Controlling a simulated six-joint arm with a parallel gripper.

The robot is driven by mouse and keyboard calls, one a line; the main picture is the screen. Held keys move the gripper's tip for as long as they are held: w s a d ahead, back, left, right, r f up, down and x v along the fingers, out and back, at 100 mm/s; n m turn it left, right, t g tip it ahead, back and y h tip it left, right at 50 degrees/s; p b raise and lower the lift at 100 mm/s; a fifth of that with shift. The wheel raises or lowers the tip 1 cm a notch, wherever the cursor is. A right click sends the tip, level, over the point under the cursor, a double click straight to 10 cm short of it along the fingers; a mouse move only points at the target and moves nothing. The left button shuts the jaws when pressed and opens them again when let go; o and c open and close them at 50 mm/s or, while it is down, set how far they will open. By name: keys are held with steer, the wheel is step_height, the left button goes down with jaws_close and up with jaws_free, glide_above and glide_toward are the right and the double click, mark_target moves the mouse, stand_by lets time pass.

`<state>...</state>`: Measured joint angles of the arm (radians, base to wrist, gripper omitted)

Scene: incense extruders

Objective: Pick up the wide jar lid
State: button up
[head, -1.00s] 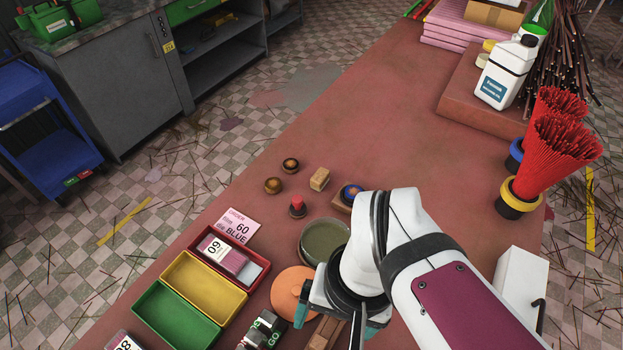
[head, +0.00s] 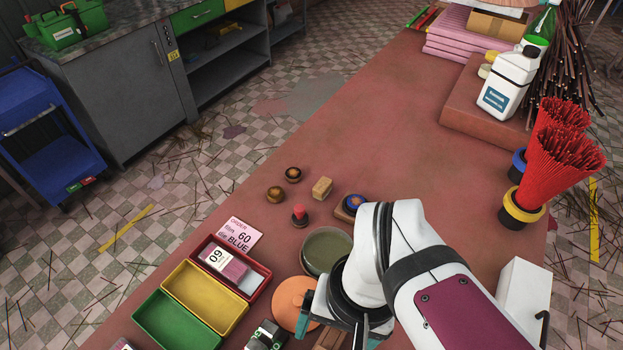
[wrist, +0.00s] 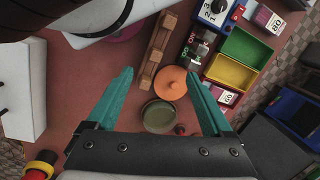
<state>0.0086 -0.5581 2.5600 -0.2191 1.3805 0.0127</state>
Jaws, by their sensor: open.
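The wide jar lid is an orange disc (head: 290,302) with a small knob. It lies on the red-brown bench beside an open jar (head: 325,245) with greenish contents. In the wrist view the lid (wrist: 171,84) appears between my two teal fingers, with the jar (wrist: 158,117) just below it. My gripper (wrist: 159,73) is open and empty, held above the bench. In the head view my gripper (head: 340,328) covers the bench just right of the lid and hides part of its right edge. The height of the fingers above the lid is hard to judge.
Red, yellow (head: 205,296) and green (head: 178,322) trays stand left of the lid. A slotted wooden block (wrist: 156,52) lies close beside it. Small stamps and a wooden block (head: 322,188) sit beyond the jar. The bench's far middle is clear.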

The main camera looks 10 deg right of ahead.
stand_by(0.4)
steer(key=c, duration=0.3)
steer(key=n+h, duration=0.4)
steer(key=n, duration=0.7)
glide_above(298, 300)
steer(key=a, duration=0.2)
steer(key=f, duration=0.4)
steer(key=shift+w+a, duration=0.2)
steer(key=shift+w, duration=0.15)
steer(key=shift+c, duration=0.2)
steer(key=f, duration=0.5)
steer(key=d+f, duration=0.1)
steer(key=f, duration=0.4)
steer(key=d+f, duration=0.1)
steer(key=f, duration=0.4)
steer(key=shift+s, duration=0.35)
steer(key=shift+c, duration=0.3)
